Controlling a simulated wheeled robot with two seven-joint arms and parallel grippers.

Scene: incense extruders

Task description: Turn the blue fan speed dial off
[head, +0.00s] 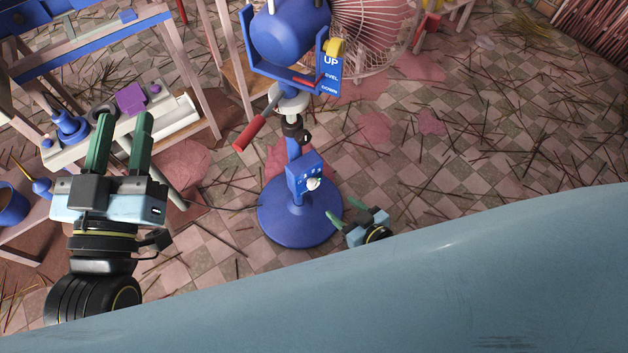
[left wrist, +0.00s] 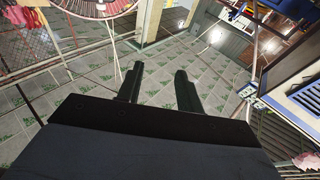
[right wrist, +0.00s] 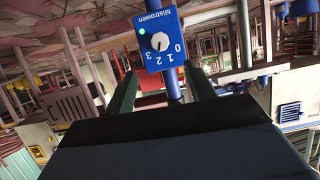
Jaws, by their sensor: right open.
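The blue fan (head: 290,35) stands on a round blue base (head: 295,228). Its control box (head: 306,175) sits low on the post and carries a white dial. In the right wrist view the box (right wrist: 160,22) appears upside down, with the white dial (right wrist: 159,42), the numbers 0 to 3 and a lit green lamp. I cannot tell for sure which number the dial points to. My right gripper (head: 343,211) is open and empty, just right of and below the box, its fingers (right wrist: 162,73) apart and not touching the dial. My left gripper (head: 125,118) is open and empty, far left.
A wooden bench (head: 75,150) with a purple block (head: 131,98) and a blue fitting stands at left, near my left gripper. A yellow-handled tilt lever (head: 335,47) and a red handle (head: 249,133) stick out from the fan. Thin sticks litter the tiled floor; the right side is otherwise open.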

